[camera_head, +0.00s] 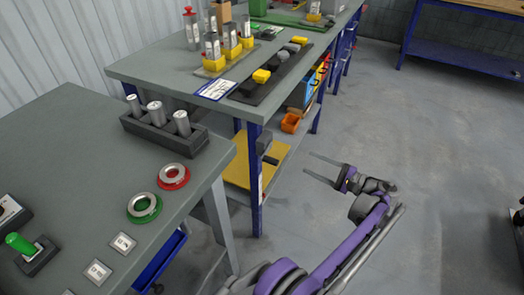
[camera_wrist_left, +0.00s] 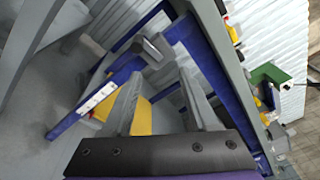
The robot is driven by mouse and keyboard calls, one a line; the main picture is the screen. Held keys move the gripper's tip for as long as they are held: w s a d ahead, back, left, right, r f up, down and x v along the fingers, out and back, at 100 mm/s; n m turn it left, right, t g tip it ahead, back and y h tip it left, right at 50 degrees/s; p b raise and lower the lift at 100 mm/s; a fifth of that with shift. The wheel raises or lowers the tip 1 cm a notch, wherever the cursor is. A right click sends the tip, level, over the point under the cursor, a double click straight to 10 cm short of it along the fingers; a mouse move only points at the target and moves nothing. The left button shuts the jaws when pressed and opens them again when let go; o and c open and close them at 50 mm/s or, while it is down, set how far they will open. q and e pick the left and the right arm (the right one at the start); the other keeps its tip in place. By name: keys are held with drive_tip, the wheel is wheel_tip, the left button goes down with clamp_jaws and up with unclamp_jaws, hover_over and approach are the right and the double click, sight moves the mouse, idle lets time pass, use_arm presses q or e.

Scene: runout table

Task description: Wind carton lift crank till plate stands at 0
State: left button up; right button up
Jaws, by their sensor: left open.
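Under the far table, a yellow plate (camera_head: 240,172) lies low behind the blue front leg; part shows in the left wrist view (camera_wrist_left: 142,117). A dark grey crank-like part (camera_head: 265,146) sticks out from that leg; in the left wrist view it looks like a grey block (camera_wrist_left: 150,47) on a blue post. A white strip with small marks (camera_wrist_left: 97,99) runs along a blue post; its reading is too small to tell. My left gripper (camera_head: 308,164) is open and empty, right of the leg, fingers pointing toward it, apart from the crank-like part. My right gripper is not in view.
The near grey table (camera_head: 75,135) carries a green ring, a red ring, a block with metal cylinders and a green-handled lever. The far table (camera_head: 180,72) holds yellow-based parts. An orange bin (camera_head: 291,122) sits under it.

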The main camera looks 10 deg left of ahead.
use_arm(q)
drive_tip(key=shift+w+b+v, duration=0.2)
drive_tip(key=shift+b+v, duration=0.35)
drive_tip(key=shift+v, duration=1.5)
drive_tip(key=shift+d, duration=0.15)
